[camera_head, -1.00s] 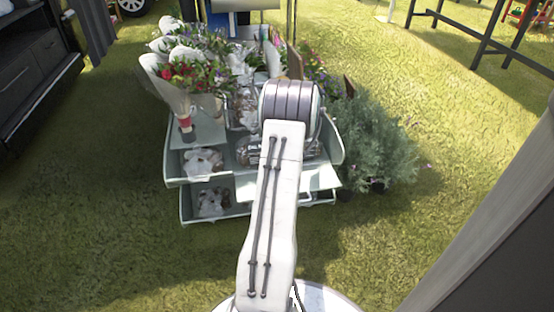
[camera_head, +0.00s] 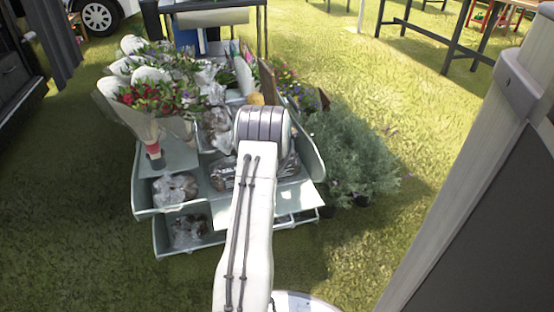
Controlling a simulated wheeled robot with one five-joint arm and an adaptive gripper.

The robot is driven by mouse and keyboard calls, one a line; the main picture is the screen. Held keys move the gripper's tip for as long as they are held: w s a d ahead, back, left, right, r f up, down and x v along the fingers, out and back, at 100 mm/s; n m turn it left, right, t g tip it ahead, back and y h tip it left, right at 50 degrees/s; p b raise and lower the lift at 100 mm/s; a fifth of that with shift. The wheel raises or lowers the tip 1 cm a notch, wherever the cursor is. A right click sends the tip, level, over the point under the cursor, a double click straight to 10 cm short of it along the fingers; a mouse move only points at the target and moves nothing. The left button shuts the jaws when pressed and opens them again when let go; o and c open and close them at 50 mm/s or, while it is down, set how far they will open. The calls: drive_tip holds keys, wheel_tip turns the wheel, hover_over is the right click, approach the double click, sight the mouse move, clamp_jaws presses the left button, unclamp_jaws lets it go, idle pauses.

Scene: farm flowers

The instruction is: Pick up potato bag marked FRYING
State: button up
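A tiered grey display stand (camera_head: 143,205) stands ahead on the grass. Clear bags of potatoes lie in its compartments: one in the upper left compartment (camera_head: 175,188), one in the lower left compartment (camera_head: 187,232), one in the middle (camera_head: 222,175) and one higher up (camera_head: 215,122). Another bag is partly hidden to the right of my arm. I cannot read the word FRYING on any bag. My arm reaches over the front of the stand and hides part of its middle. My gripper is not visible behind the arm.
Wrapped flower bouquets (camera_head: 140,100) fill the stand's upper left. Bushy green plants (camera_head: 350,150) stand at its right. A grey post and panel (camera_head: 470,190) rise close at the right. Dark shelving (camera_head: 15,75) is at the far left. Grass in front is open.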

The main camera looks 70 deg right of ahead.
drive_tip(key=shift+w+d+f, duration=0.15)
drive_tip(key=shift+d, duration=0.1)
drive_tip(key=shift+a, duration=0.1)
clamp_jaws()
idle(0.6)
